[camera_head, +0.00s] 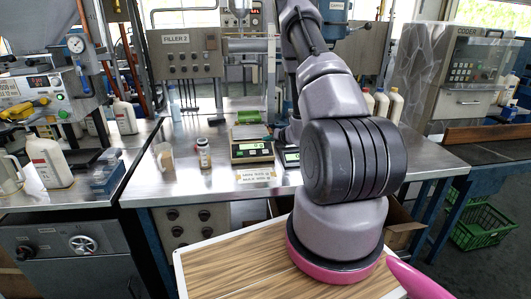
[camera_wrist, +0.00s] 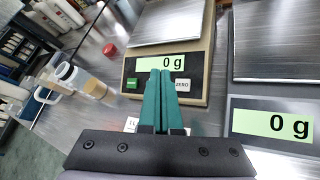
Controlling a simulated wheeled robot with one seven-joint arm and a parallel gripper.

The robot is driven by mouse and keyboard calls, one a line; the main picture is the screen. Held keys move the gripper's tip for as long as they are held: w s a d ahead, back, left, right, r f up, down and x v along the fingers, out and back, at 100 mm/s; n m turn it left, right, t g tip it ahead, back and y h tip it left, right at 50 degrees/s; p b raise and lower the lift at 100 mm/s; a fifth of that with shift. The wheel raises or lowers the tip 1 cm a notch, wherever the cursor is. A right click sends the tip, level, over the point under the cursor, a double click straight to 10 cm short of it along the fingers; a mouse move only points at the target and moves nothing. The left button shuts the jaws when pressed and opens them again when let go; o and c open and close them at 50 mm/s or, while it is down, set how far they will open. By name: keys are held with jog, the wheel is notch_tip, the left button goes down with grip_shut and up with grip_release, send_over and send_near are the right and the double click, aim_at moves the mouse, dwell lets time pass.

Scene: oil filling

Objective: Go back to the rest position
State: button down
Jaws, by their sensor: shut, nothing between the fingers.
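My gripper (camera_wrist: 161,76) has two green fingers pressed together and holds nothing. In the wrist view it is in front of the display of a beige scale (camera_wrist: 196,88), which reads 0 g. A grey scale (camera_wrist: 240,108) to its right also reads 0 g. In the head view my arm reaches over the steel bench, and its grey links hide my gripper. I cannot tell whether the fingers touch the scale.
White bottles (camera_head: 396,105) stand behind my arm on the right. A red cap (camera_wrist: 110,49) lies left of the beige scale. Green crates (camera_head: 482,226) sit on the floor at right.

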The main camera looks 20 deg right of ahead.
dwell(0.4)
jog(key=s+a+r+n+g+y, duration=0.2)
jog(key=s+a+r+n+y, duration=0.2)
jog(key=a+r+n, duration=0.7)
jog(key=s+a+r+n+g+y, duration=0.4)
jog(key=a+r, duration=0.5)
jog(key=r, duration=0.7)
jog(key=s+a+r+n+g+h, duration=0.1)
jog(key=s+a+r+n, duration=0.1)
jog(key=s+r+n, duration=0.4)
jog(key=s+a+r+n+g+h, duration=0.1)
jog(key=s+a+n, duration=0.1)
jog(key=s+n, duration=0.35)
jog(key=s+d+r+n+t+h, duration=0.1)
jog(key=s+d+r+n+h, duration=0.1)
jog(key=s, duration=0.5)
jog(key=s+d+r+n+t+h, duration=0.1)
jog(key=s+d+r+n+h, duration=0.2)
jog(key=s+n, duration=0.4)
jog(key=shift+s+d+r+t+h, duration=0.4)
jog(key=shift+s+h, duration=0.3)
jog(key=shift+h, duration=0.1)
